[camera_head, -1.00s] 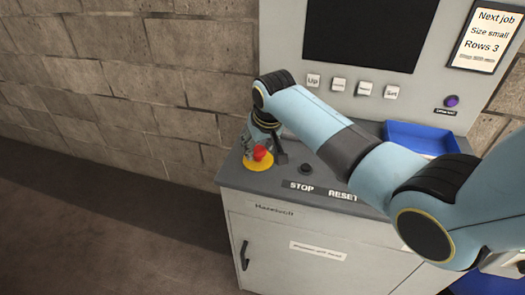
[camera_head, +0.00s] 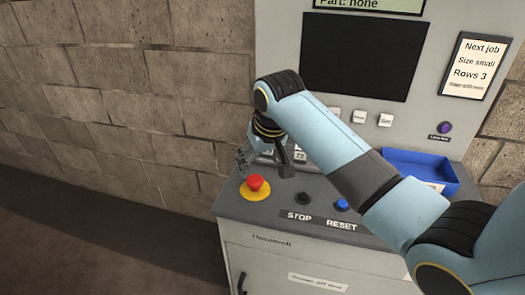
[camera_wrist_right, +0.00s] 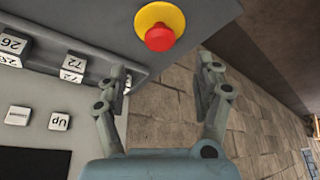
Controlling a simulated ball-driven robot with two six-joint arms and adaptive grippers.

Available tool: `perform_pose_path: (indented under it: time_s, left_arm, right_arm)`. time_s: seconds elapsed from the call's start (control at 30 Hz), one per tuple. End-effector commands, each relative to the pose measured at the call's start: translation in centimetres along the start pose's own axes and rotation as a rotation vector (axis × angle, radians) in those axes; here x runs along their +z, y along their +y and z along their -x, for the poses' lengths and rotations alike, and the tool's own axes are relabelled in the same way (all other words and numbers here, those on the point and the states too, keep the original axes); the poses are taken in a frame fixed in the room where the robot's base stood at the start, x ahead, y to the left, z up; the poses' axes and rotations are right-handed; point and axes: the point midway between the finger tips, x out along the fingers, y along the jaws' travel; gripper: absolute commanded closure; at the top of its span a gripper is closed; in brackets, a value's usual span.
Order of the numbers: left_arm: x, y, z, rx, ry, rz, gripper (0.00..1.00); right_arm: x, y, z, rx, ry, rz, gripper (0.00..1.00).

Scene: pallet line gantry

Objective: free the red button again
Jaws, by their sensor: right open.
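The red button (camera_head: 256,183) sits on a round yellow base (camera_head: 255,193) at the left front corner of the grey console top. In the right wrist view the red button (camera_wrist_right: 160,37) shows whole, ahead of and between the fingertips, with nothing touching it. My right gripper (camera_head: 245,158) is behind and slightly above the button in the head view, apart from it. In the right wrist view the right gripper (camera_wrist_right: 165,75) has its two fingers spread wide with nothing between them. My left gripper is in neither view.
A black button (camera_head: 304,198) and a blue button (camera_head: 341,205) stand right of the red one, by the STOP and RESET labels. A blue tray (camera_head: 424,163) lies at the console's right. The panel with a dark screen (camera_head: 356,56) rises behind. White number blocks (camera_wrist_right: 74,66) stand nearby.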

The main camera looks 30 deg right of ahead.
Motion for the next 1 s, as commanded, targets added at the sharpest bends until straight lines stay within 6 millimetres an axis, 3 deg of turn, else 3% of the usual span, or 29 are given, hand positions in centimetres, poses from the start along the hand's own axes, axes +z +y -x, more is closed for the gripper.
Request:
perform_pose_path:
  time_s: [0.1,0.3,0.87,1.0]
  left_arm:
    - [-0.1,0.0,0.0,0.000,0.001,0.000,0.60]
    - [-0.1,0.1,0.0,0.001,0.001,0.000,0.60]
    - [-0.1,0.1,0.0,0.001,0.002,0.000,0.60]
    - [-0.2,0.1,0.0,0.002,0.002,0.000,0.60]
  right_arm:
    - [0.0,0.0,2.3,0.000,0.001,0.000,0.32]
    - [0.0,0.0,4.5,0.001,0.001,0.001,0.32]
    - [0.0,0.0,4.7,0.001,-0.001,0.001,0.32]
    - [2.1,0.2,4.7,0.003,-0.008,0.019,0.32]
